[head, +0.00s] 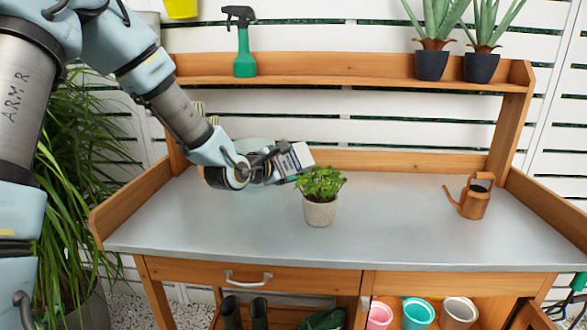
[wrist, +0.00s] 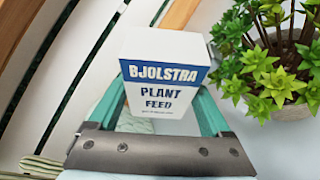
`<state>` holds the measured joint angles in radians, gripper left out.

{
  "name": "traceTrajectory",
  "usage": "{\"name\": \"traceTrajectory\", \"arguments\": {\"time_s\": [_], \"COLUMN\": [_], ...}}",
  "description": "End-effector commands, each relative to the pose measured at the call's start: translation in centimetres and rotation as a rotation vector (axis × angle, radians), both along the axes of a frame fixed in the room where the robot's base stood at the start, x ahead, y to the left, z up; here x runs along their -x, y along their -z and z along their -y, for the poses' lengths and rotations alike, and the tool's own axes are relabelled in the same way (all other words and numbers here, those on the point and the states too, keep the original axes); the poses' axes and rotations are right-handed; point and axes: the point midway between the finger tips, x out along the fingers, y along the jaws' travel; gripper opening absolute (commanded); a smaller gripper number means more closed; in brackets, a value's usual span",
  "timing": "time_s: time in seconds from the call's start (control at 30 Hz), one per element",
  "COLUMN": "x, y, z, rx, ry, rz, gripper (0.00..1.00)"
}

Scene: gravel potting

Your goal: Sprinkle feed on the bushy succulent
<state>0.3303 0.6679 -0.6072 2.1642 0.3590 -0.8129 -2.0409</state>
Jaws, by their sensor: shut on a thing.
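The bushy succulent (head: 321,182) has green rosette leaves and stands upright in a pale speckled pot (head: 320,211) in the middle of the bench top. In the wrist view the succulent (wrist: 262,72) fills the right side. My gripper (head: 283,163) is shut on a white and blue box of plant feed (head: 297,158). The box is tilted, just left of and slightly above the leaves. In the wrist view the plant feed box (wrist: 165,78) sits between my teal fingers, its label facing the camera. No falling feed shows.
The grey bench top (head: 410,215) is clear around the pot. A copper watering can (head: 473,200) stands at the right. A green spray bottle (head: 244,50) and two potted aloes (head: 432,60) stand on the shelf (head: 350,75) behind. A pale rounded thing is partly hidden behind my gripper.

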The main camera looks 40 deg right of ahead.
Motion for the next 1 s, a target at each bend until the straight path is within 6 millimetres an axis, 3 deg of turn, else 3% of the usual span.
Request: {"name": "traceTrajectory", "arguments": {"time_s": [1.0], "x": [0.4], "y": [-1.9], "z": [0.0], "rx": [-0.013], "ry": [0.0], "rz": [0.289], "gripper": [0.14]}}
